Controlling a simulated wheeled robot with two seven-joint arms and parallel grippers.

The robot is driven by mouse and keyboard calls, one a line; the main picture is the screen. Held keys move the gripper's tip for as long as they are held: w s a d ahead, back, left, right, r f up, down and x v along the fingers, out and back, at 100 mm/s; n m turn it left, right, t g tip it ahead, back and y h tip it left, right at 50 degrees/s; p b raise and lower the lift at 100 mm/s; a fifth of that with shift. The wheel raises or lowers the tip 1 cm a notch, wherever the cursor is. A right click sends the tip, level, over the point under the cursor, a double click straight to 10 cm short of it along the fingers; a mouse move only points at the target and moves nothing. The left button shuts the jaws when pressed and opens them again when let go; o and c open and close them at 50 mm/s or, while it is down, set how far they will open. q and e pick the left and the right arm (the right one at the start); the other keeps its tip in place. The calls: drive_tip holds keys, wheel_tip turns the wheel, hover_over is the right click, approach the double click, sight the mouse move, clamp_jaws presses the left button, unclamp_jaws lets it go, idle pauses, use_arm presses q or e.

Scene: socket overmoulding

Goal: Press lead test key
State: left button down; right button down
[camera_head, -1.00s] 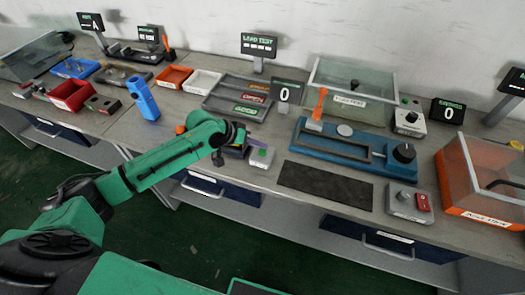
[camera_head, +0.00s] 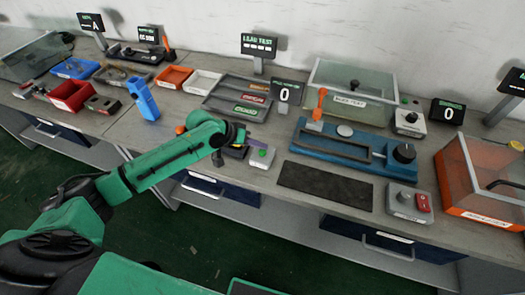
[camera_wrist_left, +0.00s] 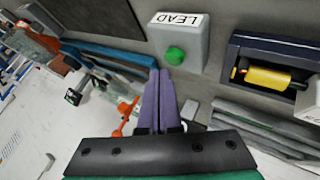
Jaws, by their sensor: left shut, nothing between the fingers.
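The lead test key is a small grey box labelled LEAD (camera_wrist_left: 178,30) with a round green button (camera_wrist_left: 175,56) in the left wrist view. In the head view the same box (camera_head: 262,157) stands near the bench's front edge. My left gripper (camera_wrist_left: 160,74) is shut and empty, its purple fingers pressed together. Its tips show just beside the green button in the wrist view; I cannot tell whether they touch it. In the head view the purple fingers (camera_head: 257,142) reach over the box from the left. My right gripper is not in view.
A dark holder with a yellow part (camera_wrist_left: 268,78) stands beside the key. A LEAD TEST display (camera_head: 259,45) stands behind, with a grey tray (camera_head: 213,105) in front. A blue fixture (camera_head: 340,150) and a dark mat (camera_head: 325,185) lie to the right.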

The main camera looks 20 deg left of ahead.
sight(259, 154)
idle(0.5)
use_arm(q)
drive_tip(key=shift+f, duration=0.4)
drive_tip(key=shift+f, duration=0.6)
idle(0.4)
drive_tip(key=shift+r+p, duration=0.85)
drive_tip(key=shift+r, duration=0.15)
wheel_tip(259, 154, up, 5)
drive_tip(key=p, duration=0.5)
drive_tip(key=shift+r, duration=0.1)
